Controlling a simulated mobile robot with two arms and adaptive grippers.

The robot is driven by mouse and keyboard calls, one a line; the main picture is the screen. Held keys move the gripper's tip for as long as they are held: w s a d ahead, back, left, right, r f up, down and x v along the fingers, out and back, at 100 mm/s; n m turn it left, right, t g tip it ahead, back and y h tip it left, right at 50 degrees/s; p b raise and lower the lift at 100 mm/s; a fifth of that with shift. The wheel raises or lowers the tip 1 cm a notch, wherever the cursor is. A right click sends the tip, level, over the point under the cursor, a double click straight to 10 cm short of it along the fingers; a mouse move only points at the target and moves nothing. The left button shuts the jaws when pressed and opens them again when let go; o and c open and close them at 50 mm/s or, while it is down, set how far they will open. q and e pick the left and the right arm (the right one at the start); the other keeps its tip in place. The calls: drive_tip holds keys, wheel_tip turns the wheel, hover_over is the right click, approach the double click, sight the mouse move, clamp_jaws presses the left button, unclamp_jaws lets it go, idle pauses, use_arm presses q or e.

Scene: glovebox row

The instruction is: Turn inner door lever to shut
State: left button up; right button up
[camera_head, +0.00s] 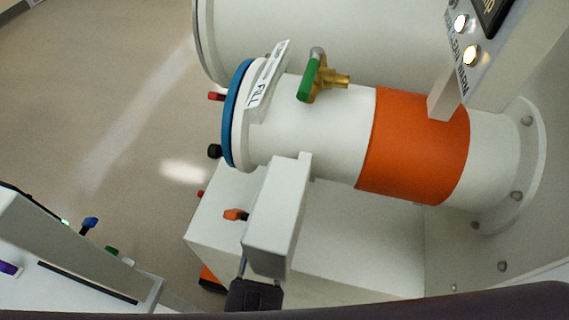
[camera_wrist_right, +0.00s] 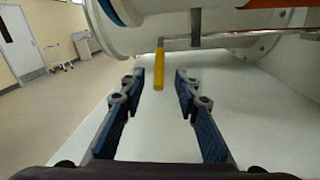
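A yellow lever grip (camera_wrist_right: 159,66) hangs down below a metal bar in the right wrist view. I take it for the inner door lever; I cannot make it out in the head view. My right gripper (camera_wrist_right: 158,78) is open, its two dark blue padded fingers standing on either side of the yellow grip. There is a visible gap on both sides, and neither finger appears to touch it. The white chamber cylinder (camera_head: 335,120) has a blue-rimmed end (camera_head: 233,112) at the left in the head view. My left gripper is not in view.
The cylinder carries an orange band (camera_head: 412,148) and a green-handled brass valve (camera_head: 310,77). A white block (camera_head: 275,222) stands in front of it, with a dark part below. A panel with coloured knobs (camera_head: 90,222) is at lower left. Open floor (camera_head: 100,100) lies to the left.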

drive_tip(key=x, duration=0.6)
drive_tip(key=shift+w+r+b, duration=0.1)
drive_tip(key=shift+w+b, duration=0.05)
drive_tip(key=shift+b, duration=0.2)
drive_tip(key=shift+w+d, duration=0.1)
drive_tip(key=shift+w, duration=0.4)
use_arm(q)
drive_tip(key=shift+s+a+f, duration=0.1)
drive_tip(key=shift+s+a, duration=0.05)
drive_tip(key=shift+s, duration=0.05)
use_arm(e)
clamp_jaws()
